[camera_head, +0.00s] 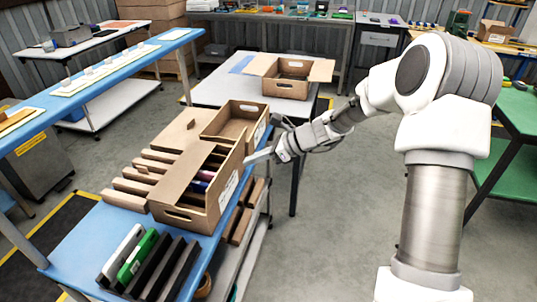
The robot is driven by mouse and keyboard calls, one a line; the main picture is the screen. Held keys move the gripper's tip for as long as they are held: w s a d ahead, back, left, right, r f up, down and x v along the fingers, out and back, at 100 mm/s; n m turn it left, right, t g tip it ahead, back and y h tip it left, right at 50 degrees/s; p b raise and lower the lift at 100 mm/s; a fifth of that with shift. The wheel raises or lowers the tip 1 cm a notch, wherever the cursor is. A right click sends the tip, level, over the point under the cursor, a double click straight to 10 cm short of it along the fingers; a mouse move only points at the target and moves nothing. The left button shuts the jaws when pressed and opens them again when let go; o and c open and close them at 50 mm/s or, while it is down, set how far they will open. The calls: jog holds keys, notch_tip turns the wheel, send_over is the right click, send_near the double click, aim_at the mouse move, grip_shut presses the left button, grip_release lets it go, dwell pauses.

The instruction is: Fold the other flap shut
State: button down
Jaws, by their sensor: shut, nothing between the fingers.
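The near carton (228,193) is an open-topped brown box on the blue table, with a handle hole in its front wall. Its left flap (180,176) lies flat over the left part of the top. Its right side stands up high, and the right flap (231,163) appears raised there. My gripper (251,157) is shut and empty, just outside the carton's upper right edge. I cannot tell whether its tip touches the flap.
A second open carton (252,119) stands directly behind, its left flap spread out. Brown slats lie left of the near carton. Black, green and white bars (130,256) stand in front. Another open carton (287,88) sits on the far table. The floor at right is clear.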

aim_at(230, 157)
jog(key=shift+w+a+r, duration=0.15)
jog(key=shift+w+a, duration=0.05)
jog(key=shift+a, duration=0.35)
jog(key=shift+w+a+r, duration=0.15)
jog(key=shift+w+a, duration=0.05)
jog(key=shift+a, duration=0.4)
jog(key=shift+w+a+r, duration=0.15)
jog(key=shift+w+a, duration=0.05)
jog(key=shift+a, duration=0.35)
jog(key=shift+r+p, duration=0.1)
jog(key=shift+p, duration=0.2)
jog(key=shift+a+r+p, duration=0.15)
jog(key=shift+r+p, duration=0.05)
jog(key=shift+p, duration=0.5)
jog(key=shift+w+a+h, duration=0.1)
jog(key=shift+h, duration=0.2)
jog(key=shift+p, duration=0.55)
